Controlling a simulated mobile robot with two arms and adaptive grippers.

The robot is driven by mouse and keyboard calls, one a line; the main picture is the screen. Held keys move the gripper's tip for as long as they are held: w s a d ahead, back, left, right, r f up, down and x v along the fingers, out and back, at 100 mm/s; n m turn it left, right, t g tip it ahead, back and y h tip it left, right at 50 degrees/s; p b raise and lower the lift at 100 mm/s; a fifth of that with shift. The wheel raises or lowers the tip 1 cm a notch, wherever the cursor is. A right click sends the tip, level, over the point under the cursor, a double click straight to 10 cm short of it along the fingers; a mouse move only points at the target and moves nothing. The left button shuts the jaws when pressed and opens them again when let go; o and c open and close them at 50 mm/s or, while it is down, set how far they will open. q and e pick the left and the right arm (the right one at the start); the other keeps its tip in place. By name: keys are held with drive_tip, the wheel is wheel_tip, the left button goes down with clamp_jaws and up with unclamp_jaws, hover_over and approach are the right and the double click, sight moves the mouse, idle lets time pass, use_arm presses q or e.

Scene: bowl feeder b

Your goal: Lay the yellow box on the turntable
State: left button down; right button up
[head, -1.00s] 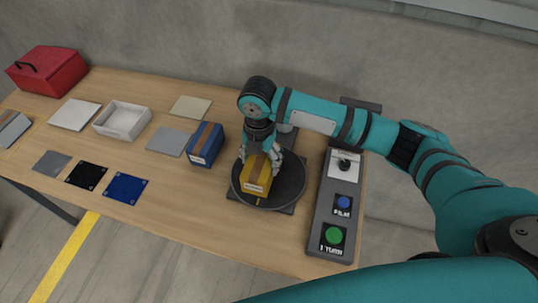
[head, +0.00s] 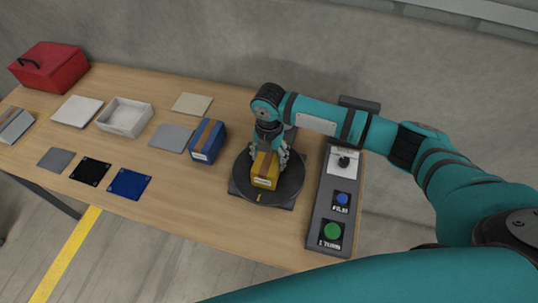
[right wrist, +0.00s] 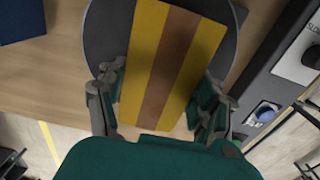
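The yellow box (head: 265,171) with a brown stripe is over the round dark turntable (head: 290,186), near its middle. I cannot tell whether it rests on the disc or is just above it. My right gripper (head: 268,155) reaches down from above with its fingers on either side of the box. In the right wrist view the box (right wrist: 168,70) sits between the two fingers (right wrist: 160,105), which appear closed on its sides, with the turntable (right wrist: 105,35) beneath. My left gripper is not in view.
A blue box (head: 208,141) stands left of the turntable. A control panel (head: 325,190) with a green button (head: 333,231), a blue button and a knob lies to its right. Further left are a white tray (head: 124,133), several flat plates and a red case (head: 50,67).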

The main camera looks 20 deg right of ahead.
sight(269, 157)
drive_tip(key=o, duration=0.5)
wheel_tip(269, 157, up, 12)
drive_tip(key=shift+r+b, duration=0.15)
drive_tip(key=shift+b, duration=1.1)
drive_tip(key=shift+s, duration=0.1)
